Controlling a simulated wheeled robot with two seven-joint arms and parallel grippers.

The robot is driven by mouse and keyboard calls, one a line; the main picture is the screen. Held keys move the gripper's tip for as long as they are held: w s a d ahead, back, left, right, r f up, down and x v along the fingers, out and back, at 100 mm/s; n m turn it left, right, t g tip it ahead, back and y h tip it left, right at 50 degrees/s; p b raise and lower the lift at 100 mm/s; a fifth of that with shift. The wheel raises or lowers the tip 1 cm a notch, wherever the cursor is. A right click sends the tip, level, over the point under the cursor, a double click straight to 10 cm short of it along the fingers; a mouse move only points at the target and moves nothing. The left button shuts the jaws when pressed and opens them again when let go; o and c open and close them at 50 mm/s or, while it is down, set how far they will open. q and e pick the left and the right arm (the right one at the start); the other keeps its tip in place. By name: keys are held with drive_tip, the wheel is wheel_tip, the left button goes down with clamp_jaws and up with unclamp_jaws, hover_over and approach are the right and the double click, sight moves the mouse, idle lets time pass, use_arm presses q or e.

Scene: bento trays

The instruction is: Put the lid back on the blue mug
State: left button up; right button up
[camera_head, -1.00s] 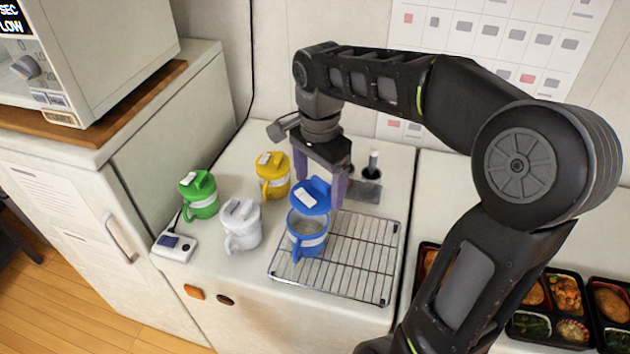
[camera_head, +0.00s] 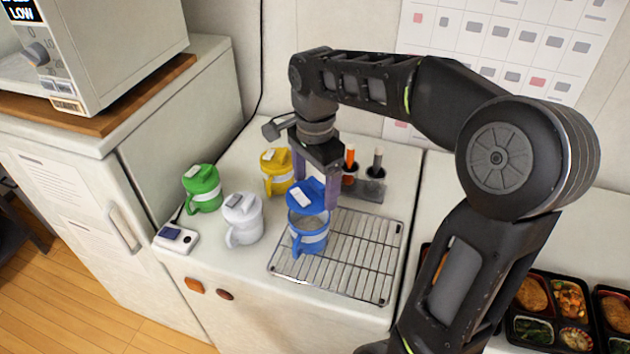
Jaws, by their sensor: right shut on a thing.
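The blue mug (camera_head: 309,236) stands upright at the left part of the wire rack, its handle toward the front. The blue lid (camera_head: 308,195) with a white label is right above the mug's mouth, at its back rim. I cannot tell whether it touches the rim. My right gripper (camera_head: 317,189) is shut on the lid from above, one purple finger on each side. My left gripper is not in view.
A green mug (camera_head: 202,190), a yellow mug (camera_head: 274,172) and a white mug (camera_head: 243,219), all lidded, stand left of the wire rack (camera_head: 365,258). A small white device (camera_head: 177,238) lies at the front left. A holder (camera_head: 366,185) stands behind the rack. Bento trays (camera_head: 538,307) lie at right.

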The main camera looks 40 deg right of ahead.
drive_tip(key=shift+f+b, duration=1.5)
drive_tip(key=shift+f, duration=0.85)
drive_tip(key=shift+f, duration=0.15)
idle(0.5)
drive_tip(key=o, duration=1.4)
drive_tip(key=shift+r+p, duration=2.6)
drive_tip(key=shift+r, duration=0.95)
drive_tip(key=shift+c, duration=0.3)
clamp_jaws()
